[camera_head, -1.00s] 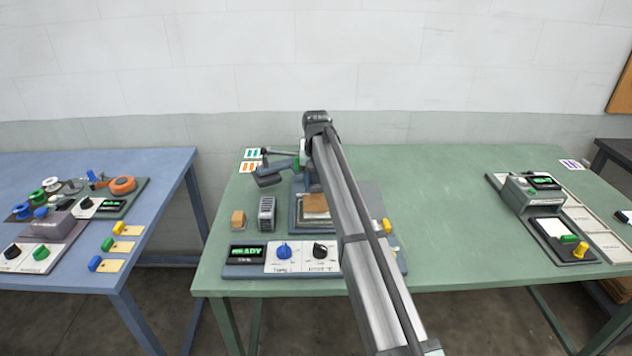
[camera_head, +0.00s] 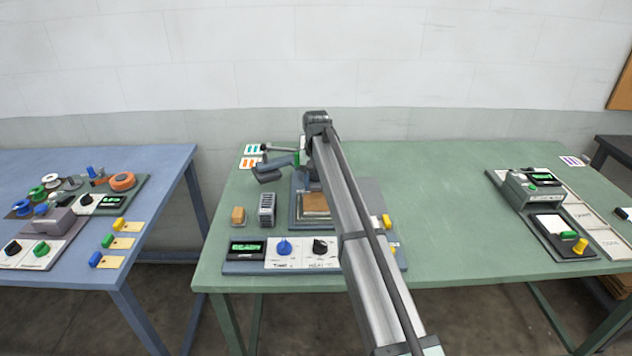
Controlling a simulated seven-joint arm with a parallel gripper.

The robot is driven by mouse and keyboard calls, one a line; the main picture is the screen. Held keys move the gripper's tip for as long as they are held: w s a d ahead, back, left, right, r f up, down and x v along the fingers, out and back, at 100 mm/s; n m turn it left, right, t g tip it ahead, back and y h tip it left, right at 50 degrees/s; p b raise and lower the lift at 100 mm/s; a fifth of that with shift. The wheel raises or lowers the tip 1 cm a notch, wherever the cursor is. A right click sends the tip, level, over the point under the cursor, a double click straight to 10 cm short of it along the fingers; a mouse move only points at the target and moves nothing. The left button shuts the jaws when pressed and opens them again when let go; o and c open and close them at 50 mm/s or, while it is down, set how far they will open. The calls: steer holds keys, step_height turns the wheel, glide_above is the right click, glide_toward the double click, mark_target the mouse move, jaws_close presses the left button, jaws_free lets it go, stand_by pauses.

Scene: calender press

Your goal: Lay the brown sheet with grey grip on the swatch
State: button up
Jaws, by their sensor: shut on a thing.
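A flat brown square (camera_head: 315,204) lies at the press bed (camera_head: 298,222) on the green table, partly covered by my arm. From here I cannot tell whether it is the brown sheet or whether it touches what is under it. No grey grip and no swatch can be made out. My arm rises from the lower right to a bend above the press and blocks the right side of it. My gripper cannot be made out; the end of the arm is hidden behind its own links. A grey part with a dark block (camera_head: 268,174) sticks out left above the bed.
In front of the bed is a panel with a green-lit display (camera_head: 247,247), a blue knob (camera_head: 284,247) and a black knob (camera_head: 320,246). A brown block (camera_head: 238,216) and a grey ribbed block (camera_head: 267,209) stand left.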

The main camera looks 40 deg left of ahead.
steer(key=shift+f, duration=0.45)
stand_by(1.0)
steer(key=o, duration=1.5)
steer(key=shift+r, duration=0.1)
steer(key=shift+r, duration=3.4)
